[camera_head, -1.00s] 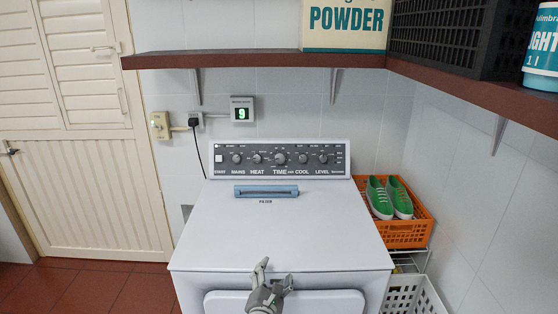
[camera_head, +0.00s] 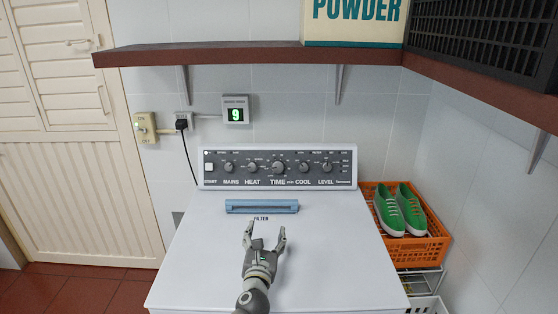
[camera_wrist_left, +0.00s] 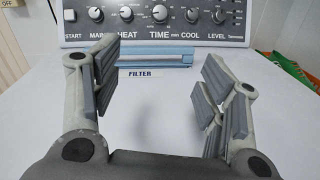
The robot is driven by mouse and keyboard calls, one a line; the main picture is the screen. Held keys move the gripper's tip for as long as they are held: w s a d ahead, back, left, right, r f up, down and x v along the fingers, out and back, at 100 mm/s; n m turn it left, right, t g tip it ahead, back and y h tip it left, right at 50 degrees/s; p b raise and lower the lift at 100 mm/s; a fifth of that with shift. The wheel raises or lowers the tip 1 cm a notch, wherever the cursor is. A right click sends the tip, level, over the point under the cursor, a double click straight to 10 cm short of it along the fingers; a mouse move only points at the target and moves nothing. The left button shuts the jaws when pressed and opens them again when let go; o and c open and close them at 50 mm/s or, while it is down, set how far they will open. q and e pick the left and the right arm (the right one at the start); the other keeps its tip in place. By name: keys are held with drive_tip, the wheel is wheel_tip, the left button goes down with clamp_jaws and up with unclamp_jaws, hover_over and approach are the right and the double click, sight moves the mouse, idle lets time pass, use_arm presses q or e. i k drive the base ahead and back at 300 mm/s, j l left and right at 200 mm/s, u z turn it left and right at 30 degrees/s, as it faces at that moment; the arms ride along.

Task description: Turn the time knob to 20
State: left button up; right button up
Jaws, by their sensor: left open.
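The time knob (camera_head: 278,168) is the larger round knob in the middle of the dark control panel on the white machine, above the word TIME. It also shows in the left wrist view (camera_wrist_left: 160,13), near the top edge. Its exact setting is too small to read. A small display (camera_head: 235,114) on the wall shows a green 9. My left gripper (camera_head: 264,236) is open and empty above the machine's top, in front of the blue filter handle and short of the panel. In the left wrist view its fingers (camera_wrist_left: 165,85) stand wide apart. My right gripper is not in view.
The blue filter handle (camera_head: 262,206) lies between my gripper and the panel (camera_head: 345,168). Other knobs sit on both sides of the time knob. A brown shelf (camera_head: 250,52) hangs above. An orange crate (camera_head: 440,243) with green shoes (camera_head: 400,210) stands at right.

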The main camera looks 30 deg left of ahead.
sight(277, 166)
drive_tip(key=i+j, duration=0.6)
drive_tip(key=i, duration=0.2)
